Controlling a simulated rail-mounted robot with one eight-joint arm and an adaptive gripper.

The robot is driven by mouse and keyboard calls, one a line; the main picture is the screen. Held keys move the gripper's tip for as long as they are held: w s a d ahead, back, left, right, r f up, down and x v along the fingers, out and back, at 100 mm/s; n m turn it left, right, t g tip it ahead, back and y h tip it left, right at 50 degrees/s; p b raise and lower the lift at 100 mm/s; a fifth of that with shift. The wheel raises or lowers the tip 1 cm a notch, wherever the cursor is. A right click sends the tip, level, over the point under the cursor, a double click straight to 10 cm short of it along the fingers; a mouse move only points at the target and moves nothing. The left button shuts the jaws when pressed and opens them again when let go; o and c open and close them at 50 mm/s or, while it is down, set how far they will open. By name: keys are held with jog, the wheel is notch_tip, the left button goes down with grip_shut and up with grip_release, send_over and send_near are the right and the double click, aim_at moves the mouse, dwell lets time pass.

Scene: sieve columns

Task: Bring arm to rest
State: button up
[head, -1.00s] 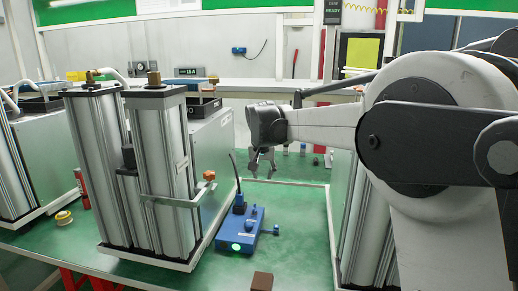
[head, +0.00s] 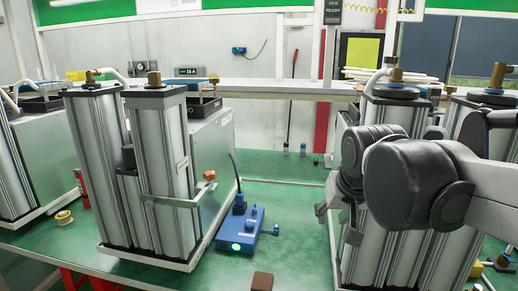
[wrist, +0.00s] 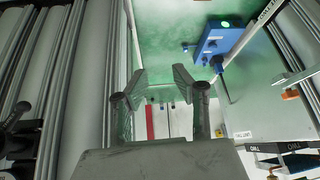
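My gripper (head: 337,219) hangs at the right of the head view, in front of the right-hand silver columns (head: 388,235). In the wrist view its two fingers (wrist: 160,82) stand apart with nothing between them, so it is open. My folded arm reaches in from the right edge of the head view. It hides part of the right-hand columns.
Left silver columns (head: 160,170) stand on the green bench (head: 290,195). A blue device (head: 240,230) with a green light lies right of them, and a brown block (head: 262,281) at the front edge. Bench between device and right columns is mostly clear.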

jog(key=s+d+f, duration=0.2)
jog(key=s+f, duration=0.2)
jog(key=s, duration=0.3)
jog(key=s+d+f+t, duration=0.1)
jog(key=s+f, duration=0.3)
jog(key=s, duration=0.4)
jog(key=shift+d+f, duration=0.35)
